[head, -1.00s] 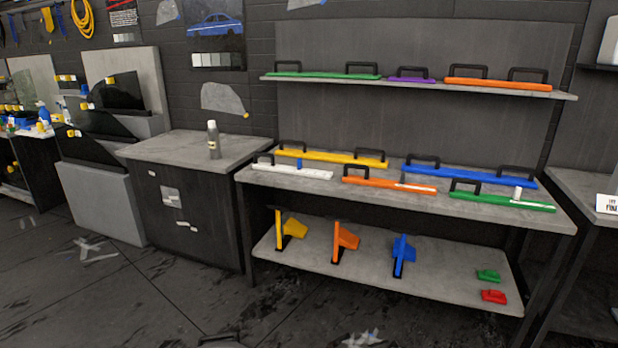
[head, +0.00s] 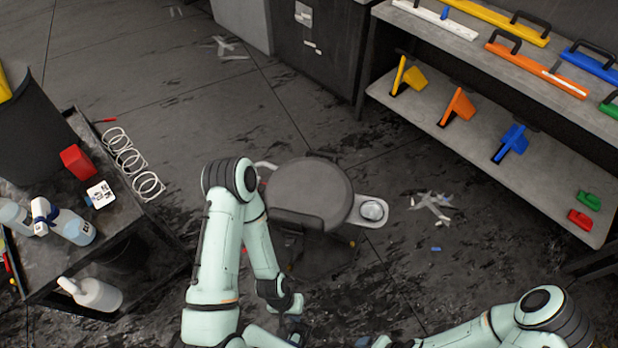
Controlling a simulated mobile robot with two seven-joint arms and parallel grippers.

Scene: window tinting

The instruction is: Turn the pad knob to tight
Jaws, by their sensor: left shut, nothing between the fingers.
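I cannot make out a pad knob for certain in the head view. My left gripper (head: 294,334) is low in the picture, near the bottom edge, below a round grey-topped stool-like stand (head: 310,190). It is shut and empty, with its tips partly cut off or hidden. My right arm comes in from the lower right, and its hand end is at the bottom edge, too cut off to read the jaws. The stand has a pale side tray (head: 368,222) with a shiny round piece (head: 373,210) on its right.
At upper right, a shelf rack (head: 450,115) holds coloured tools. Open floor with film scraps (head: 432,205) lies between.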

